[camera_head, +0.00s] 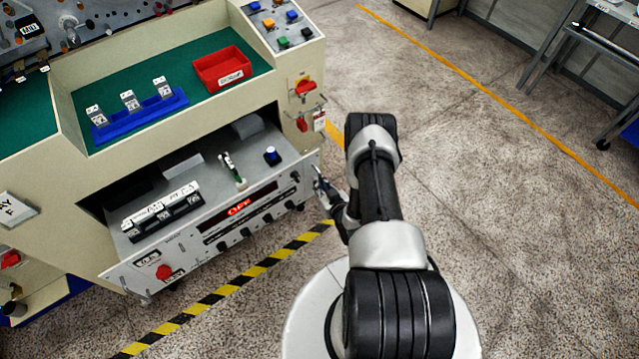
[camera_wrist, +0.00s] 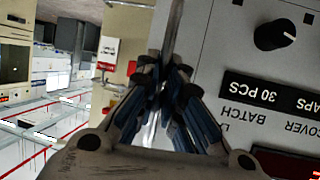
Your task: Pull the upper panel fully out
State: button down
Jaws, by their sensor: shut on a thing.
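The upper panel (camera_head: 186,249) is a grey drawer front with a red "OFF" display, black knobs and a red button, below the green worktop of the beige machine. It stands out from the machine with part of its top deck showing. My gripper (camera_head: 326,188) is at the panel's right end. In the wrist view my gripper (camera_wrist: 167,75) is shut on a thin metal strip at the panel's side, which looks like its handle or edge. The panel face (camera_wrist: 222,62) fills the right of that view, with a knob and a "BATCH" label. The exact contact is partly hidden by the fingers.
The deck carries a white-topped block (camera_head: 162,210), a small upright tool and a blue-topped button. Above are a red bin (camera_head: 222,70) and a blue rack (camera_head: 140,117). A red switch (camera_head: 304,88) sits on the machine's right post. The floor to the right is clear.

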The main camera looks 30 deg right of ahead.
jog(key=c, duration=2)
grip_release()
jog(key=shift+s, duration=0.15)
jog(key=v, duration=1.1)
jog(key=shift+s+r, duration=0.25)
jog(key=shift+s, duration=0.05)
